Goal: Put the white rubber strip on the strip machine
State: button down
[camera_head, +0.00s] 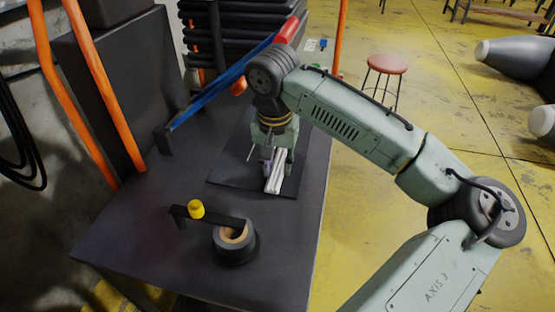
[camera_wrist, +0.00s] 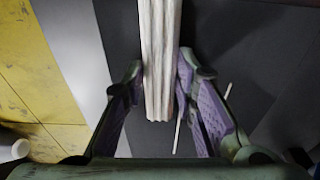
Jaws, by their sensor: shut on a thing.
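The white rubber strip (camera_head: 275,177), pale and ridged, is between the fingers of my gripper (camera_head: 276,160) over a flat dark plate (camera_head: 230,172) on the dark table. In the wrist view the strip (camera_wrist: 160,60) runs from the top edge down between the purple-padded fingers (camera_wrist: 163,95), which are shut on it. I cannot tell whether the strip touches the plate. A long blue lever (camera_head: 220,85) with a red handle (camera_head: 288,30) slants up behind the plate from a small dark block (camera_head: 164,140). It appears to belong to the strip machine. My arm hides part of this area.
A black bar with a yellow knob (camera_head: 196,209) and a dark tape roll (camera_head: 235,244) are on the front of the table (camera_head: 150,215). Orange posts (camera_head: 103,95) stand at the left. A red stool (camera_head: 387,66) is on the yellow floor to the right.

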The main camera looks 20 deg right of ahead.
aim_at(276, 174)
jog(key=shift+f, duration=0.1)
jog(key=c, duration=1.3)
grip_release()
notch_tip(276, 174, up, 12)
jog(key=s+b, duration=0.1)
jog(key=b, duration=0.1)
jog(key=shift+s+a, duration=0.15)
jog(key=shift+a, duration=0.25)
